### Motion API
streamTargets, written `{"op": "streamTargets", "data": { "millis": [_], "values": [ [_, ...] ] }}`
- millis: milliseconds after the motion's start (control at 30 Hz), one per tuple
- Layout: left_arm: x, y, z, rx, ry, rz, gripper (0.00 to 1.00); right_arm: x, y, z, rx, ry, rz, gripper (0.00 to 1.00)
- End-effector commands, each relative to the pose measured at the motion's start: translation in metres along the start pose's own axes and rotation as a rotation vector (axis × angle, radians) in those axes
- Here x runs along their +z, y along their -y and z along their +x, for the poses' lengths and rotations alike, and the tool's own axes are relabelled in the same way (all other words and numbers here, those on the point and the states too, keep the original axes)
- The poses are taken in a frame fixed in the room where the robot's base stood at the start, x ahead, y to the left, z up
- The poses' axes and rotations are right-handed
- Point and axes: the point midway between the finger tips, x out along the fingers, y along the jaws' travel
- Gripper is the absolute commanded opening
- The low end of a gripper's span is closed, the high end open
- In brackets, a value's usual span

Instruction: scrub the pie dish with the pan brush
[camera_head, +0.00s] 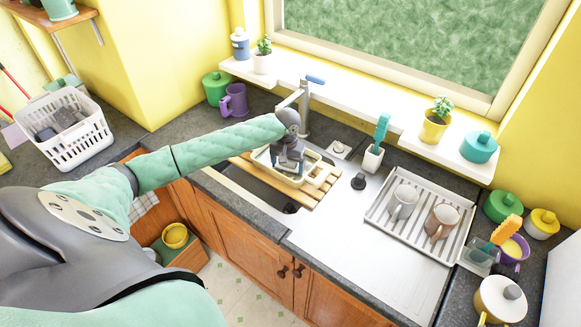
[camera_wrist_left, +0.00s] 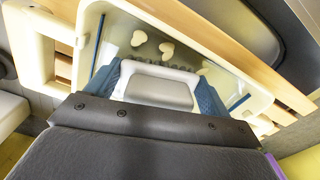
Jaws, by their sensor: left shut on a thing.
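The pie dish (camera_head: 289,181) is cream, with a handle at its side, and lies on wooden slats across the sink. In the left wrist view the pie dish (camera_wrist_left: 92,22) shows a glossy inside with pale heart shapes and dark patches. My left gripper (camera_head: 288,166) is over the dish, pointing down into it. In the left wrist view my left gripper (camera_wrist_left: 158,88) has its blue fingers shut on a white and grey block, seemingly the pan brush (camera_wrist_left: 160,92). My right gripper is not in view.
The wooden slats (camera_head: 325,190) span the sink beside the tap (camera_head: 304,110). To the right stand a white holder (camera_head: 373,158) with a teal-handled tool and a drying rack (camera_head: 385,212) with two mugs. The steel drainboard (camera_head: 350,255) in front is clear.

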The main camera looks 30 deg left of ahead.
Motion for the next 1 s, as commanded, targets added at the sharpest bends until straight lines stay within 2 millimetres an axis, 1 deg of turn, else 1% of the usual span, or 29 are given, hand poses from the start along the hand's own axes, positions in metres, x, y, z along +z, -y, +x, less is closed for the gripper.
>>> {"op": "streamTargets", "data": {
  "millis": [200, 333, 1000],
  "values": [
    [-0.004, 0.017, 0.000, -0.002, 0.001, -0.002, 0.60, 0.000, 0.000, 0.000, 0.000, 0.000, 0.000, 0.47],
    [-0.006, 0.024, 0.000, -0.002, 0.000, -0.001, 0.60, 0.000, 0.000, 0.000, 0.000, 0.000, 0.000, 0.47],
    [-0.006, 0.026, 0.000, -0.001, 0.000, -0.001, 0.60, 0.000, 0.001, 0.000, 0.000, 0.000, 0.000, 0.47]
  ]
}}
